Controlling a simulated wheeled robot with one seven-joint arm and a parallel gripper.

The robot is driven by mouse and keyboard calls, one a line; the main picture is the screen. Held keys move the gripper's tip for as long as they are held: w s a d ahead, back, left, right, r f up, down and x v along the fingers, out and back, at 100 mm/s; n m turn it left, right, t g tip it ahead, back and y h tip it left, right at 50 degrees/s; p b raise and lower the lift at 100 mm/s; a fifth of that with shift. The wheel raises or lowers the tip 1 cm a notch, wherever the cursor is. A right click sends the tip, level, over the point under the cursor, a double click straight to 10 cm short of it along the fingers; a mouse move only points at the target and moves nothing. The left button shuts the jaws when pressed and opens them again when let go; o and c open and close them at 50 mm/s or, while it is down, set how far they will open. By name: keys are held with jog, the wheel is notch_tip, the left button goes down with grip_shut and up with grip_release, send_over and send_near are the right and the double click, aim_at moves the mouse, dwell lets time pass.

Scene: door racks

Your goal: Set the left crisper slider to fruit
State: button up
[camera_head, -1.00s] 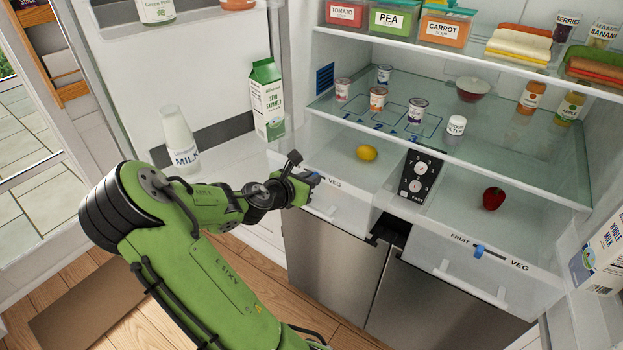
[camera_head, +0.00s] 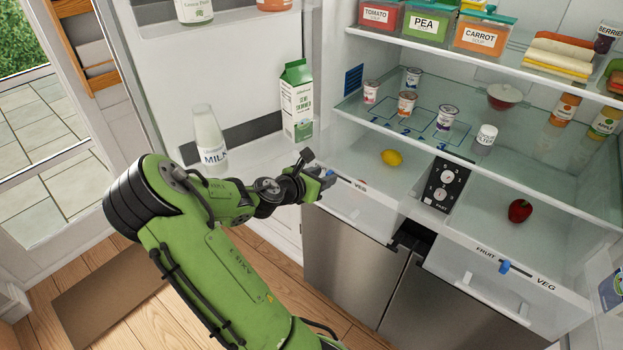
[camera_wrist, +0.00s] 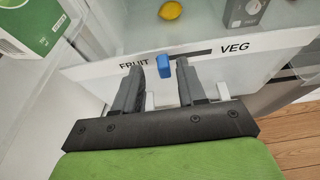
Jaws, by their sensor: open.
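The left crisper drawer has a front strip (camera_wrist: 272,40) with FRUIT at its left and VEG at its right. Its blue slider (camera_wrist: 164,65) sits close to the FRUIT label, with the dark slot showing to its right towards VEG. My gripper (camera_wrist: 162,68) is open, with its fingertips on either side of the slider; I cannot tell whether either finger touches it. In the head view my gripper (camera_head: 328,181) is at the left end of the drawer front. There the slider is partly hidden and the FRUIT label is covered by my arm.
A lemon (camera_head: 392,158) lies in the left drawer. The right crisper has its own blue slider (camera_head: 504,267) near FRUIT and a red pepper (camera_head: 520,210) inside. A milk bottle (camera_head: 209,140) and a green-white carton (camera_head: 297,101) stand in the door at left.

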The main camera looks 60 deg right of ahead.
jog(key=p+v, duration=0.3)
jog(key=v, duration=1.2)
jog(key=shift+a+r, duration=0.15)
